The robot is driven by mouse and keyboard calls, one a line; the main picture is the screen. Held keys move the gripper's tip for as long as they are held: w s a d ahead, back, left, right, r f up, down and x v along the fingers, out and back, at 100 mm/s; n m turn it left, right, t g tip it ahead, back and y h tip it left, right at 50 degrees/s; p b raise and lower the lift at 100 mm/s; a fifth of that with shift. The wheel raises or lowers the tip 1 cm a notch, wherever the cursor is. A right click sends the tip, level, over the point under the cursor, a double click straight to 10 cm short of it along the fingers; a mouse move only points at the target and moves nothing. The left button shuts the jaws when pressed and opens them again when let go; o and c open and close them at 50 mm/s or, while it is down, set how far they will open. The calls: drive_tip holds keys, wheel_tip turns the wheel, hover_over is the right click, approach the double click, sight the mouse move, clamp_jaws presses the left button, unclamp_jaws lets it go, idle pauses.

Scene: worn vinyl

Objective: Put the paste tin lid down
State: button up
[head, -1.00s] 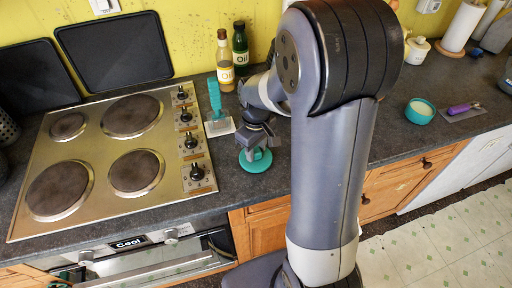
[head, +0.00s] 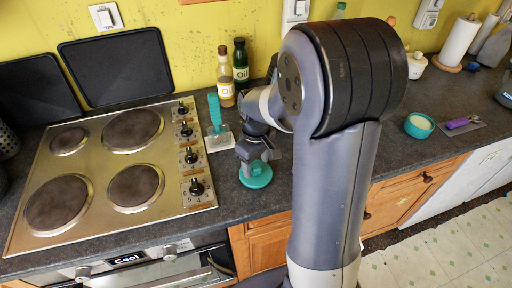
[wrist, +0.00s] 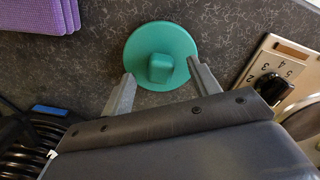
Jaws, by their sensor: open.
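The paste tin lid (wrist: 177,44) is a round teal disc with a square knob in its middle. It lies flat on the dark counter, and it also shows in the head view (head: 256,177) to the right of the hob. My gripper (wrist: 158,84) is open, with one finger on each side of the lid's near edge and the knob just beyond the fingertips. An open teal tin (head: 419,126) with pale contents stands on the counter further right.
The hob (head: 106,170) with its knobs is left of the lid. A teal-handled scraper (head: 216,117) and two oil bottles (head: 239,66) stand behind. A purple-handled tool (head: 461,122) lies right of the tin. A purple cloth-like stack (wrist: 40,14) is at the wrist view's upper left.

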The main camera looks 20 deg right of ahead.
sight(257, 166)
wheel_tip(257, 166, up, 11)
idle(0.3)
drive_tip(key=shift+d, duration=0.1)
